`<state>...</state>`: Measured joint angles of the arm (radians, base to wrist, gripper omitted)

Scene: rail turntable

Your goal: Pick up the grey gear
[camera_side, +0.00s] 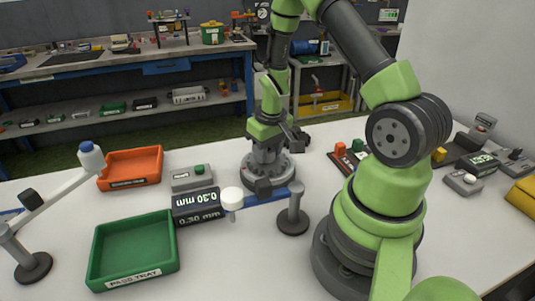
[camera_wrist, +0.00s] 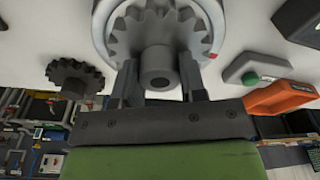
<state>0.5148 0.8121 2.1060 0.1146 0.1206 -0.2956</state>
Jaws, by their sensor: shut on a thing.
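The grey gear (camera_wrist: 155,32) is toothed with a round hub and fills the upper middle of the wrist view. My gripper (camera_wrist: 158,80) has its two fingers on either side of the hub and is shut on it. In the side view my gripper (camera_side: 266,152) points down over the round grey turntable (camera_side: 268,180). The gear is hard to make out there, and I cannot tell whether it still touches the turntable. A second, darker gear (camera_wrist: 75,76) shows apart from the fingers at left in the wrist view.
A green tray (camera_side: 133,250) and an orange tray (camera_side: 131,168) stand left of the turntable. A 0.30 mm display (camera_side: 197,205) and a button box (camera_side: 194,178) lie between. A post with a blue arm (camera_side: 265,198) stands close in front. Small devices crowd the right.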

